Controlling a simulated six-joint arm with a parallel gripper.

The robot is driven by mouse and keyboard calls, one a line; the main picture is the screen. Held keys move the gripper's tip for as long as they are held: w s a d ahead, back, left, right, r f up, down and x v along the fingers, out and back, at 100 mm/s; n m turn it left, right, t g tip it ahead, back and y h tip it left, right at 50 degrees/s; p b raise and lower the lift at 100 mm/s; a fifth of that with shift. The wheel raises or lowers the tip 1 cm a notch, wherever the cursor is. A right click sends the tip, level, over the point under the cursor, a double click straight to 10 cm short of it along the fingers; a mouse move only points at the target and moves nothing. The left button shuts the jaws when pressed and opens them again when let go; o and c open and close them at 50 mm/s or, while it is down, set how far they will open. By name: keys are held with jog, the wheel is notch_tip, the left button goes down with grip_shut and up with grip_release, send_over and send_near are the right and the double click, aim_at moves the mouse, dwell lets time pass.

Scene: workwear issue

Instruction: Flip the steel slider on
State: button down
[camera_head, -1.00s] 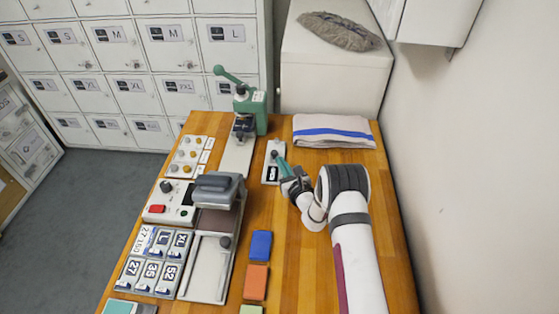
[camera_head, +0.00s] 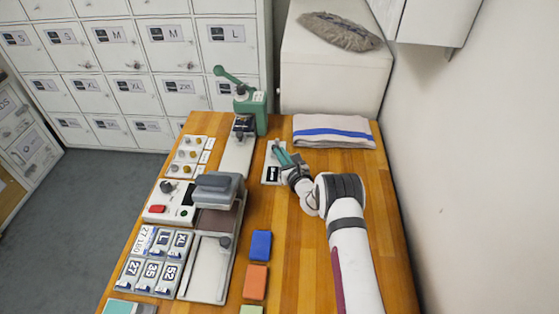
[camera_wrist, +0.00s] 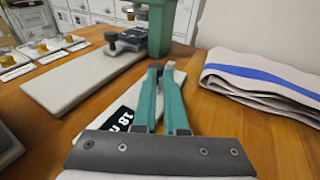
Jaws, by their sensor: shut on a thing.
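The steel slider sits on a small pale plate (camera_head: 268,181) near the back middle of the wooden table. The plate carries a black label (camera_wrist: 120,118) with white characters, partly covered by my gripper. My gripper (camera_head: 277,148), with teal fingers, reaches over the plate from the right. In the wrist view its fingertips (camera_wrist: 161,68) are closed around a small grey part of the steel slider (camera_wrist: 169,66) at the plate's far end. Most of the slider is hidden by the fingers.
A green lever press (camera_head: 252,105) stands just behind and left of the plate. A folded cloth with a blue stripe (camera_head: 333,131) lies at the back right. A control box (camera_head: 170,203) and a grey machine (camera_head: 217,190) stand left. Blue and orange blocks (camera_head: 260,245) lie nearer.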

jog(key=shift+a+r, duration=0.15)
jog(key=shift+a, duration=0.1)
jog(key=v, duration=1.4)
jog(key=shift+d, duration=0.25)
